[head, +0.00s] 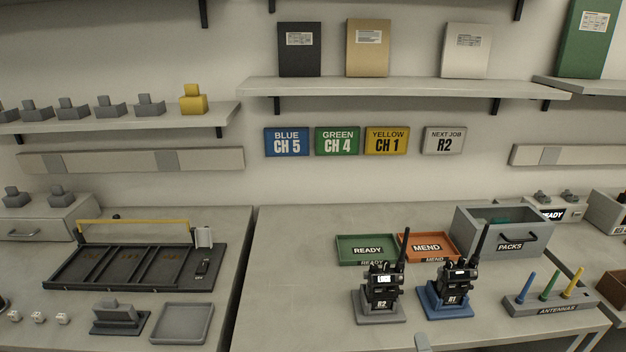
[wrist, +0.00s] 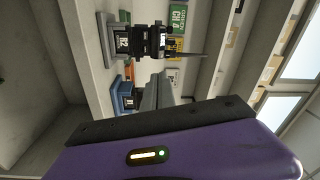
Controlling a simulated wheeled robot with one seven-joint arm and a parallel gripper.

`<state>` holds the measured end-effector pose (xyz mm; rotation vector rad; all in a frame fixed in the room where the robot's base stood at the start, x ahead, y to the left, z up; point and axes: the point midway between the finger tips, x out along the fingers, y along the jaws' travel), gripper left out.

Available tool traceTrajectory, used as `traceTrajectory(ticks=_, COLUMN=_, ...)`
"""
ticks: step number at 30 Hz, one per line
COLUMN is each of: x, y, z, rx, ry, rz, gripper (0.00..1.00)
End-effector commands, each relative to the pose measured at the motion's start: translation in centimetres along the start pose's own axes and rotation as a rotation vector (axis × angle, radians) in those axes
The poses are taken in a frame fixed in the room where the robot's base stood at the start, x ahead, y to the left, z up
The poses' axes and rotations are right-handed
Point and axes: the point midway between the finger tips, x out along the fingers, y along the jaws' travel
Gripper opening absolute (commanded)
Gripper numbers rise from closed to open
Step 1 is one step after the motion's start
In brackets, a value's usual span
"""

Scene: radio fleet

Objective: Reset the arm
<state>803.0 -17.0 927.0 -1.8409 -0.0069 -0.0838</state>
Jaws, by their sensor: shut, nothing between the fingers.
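My gripper (wrist: 157,90) shows in the wrist view as grey fingers beyond the purple hand body; they are shut and hold nothing. A small grey tip, probably of the gripper, shows at the bottom edge of the head view (head: 422,342), in front of the two radios. The radio labelled R2 (head: 381,287) stands upright on a grey base. Another radio (head: 459,281) stands upright on a blue base to its right. In the sideways wrist view, the R2 radio (wrist: 152,42) is clear of the fingers, while the fingers partly hide the other radio.
Behind the radios are a green READY tray (head: 345,249), an orange MEND tray (head: 412,238) and a grey PACKS bin (head: 468,240). An antenna rack (head: 548,308) stands at right. A dark divided rack (head: 70,284) and an empty grey tray (head: 182,338) occupy the left bench. Bench left of R2 is clear.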

Motion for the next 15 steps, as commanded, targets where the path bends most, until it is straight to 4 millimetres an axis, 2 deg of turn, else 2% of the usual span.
traceTrajectory(ticks=3, x=-3.4, y=-0.6, z=-0.8, rx=-0.232, ry=0.033, rz=0.002, gripper=0.00)
traceTrajectory(ticks=8, x=-8.1, y=-1.1, z=-1.1, rx=-0.483, ry=0.046, rz=0.024, gripper=0.00)
traceTrajectory(ticks=15, x=-17.1, y=-2.1, z=-1.2, rx=-0.878, ry=0.005, rz=0.075, gripper=0.00)
